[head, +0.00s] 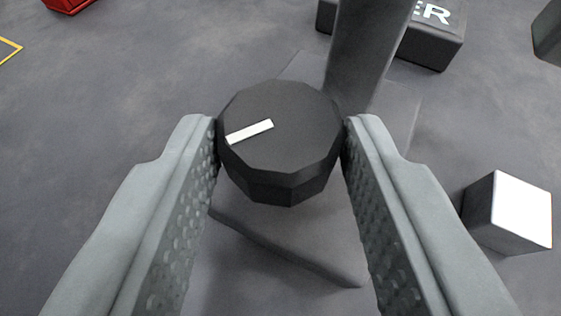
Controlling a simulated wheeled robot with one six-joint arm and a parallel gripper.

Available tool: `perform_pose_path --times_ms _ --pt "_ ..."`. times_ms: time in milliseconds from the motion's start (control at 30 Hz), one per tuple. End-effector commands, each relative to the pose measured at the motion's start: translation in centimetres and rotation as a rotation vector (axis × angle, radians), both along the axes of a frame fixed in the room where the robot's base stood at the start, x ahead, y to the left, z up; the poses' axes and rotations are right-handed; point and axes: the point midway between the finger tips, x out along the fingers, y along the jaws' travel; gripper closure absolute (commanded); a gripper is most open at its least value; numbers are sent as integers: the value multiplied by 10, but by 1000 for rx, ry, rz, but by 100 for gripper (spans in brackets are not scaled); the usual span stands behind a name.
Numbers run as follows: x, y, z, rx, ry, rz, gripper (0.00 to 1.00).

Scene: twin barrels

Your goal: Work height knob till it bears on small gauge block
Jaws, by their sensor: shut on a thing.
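The height knob (295,150) is a black faceted knob with a white mark on its top, in the middle of the head view. The white mark points to the left and slightly down. My gripper (281,132) is shut on the knob, with one finger touching each side. Under the knob is a grey base (300,240), and a grey column (365,50) rises behind it. A small block (508,212) with a white top and dark sides stands at the right, apart from the base. I cannot tell whether it is the small gauge block.
A dark block with white letters (435,35) lies behind the column at the top. A red object (68,3) and a yellow outline (8,50) are at the upper left. A dark object (549,35) is at the upper right edge. The floor at left is clear.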

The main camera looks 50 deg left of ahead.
Motion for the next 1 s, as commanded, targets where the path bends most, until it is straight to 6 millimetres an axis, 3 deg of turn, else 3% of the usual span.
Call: perform_pose_path --times_ms 1000 --pt "18 -5 0 0 0 762 85"
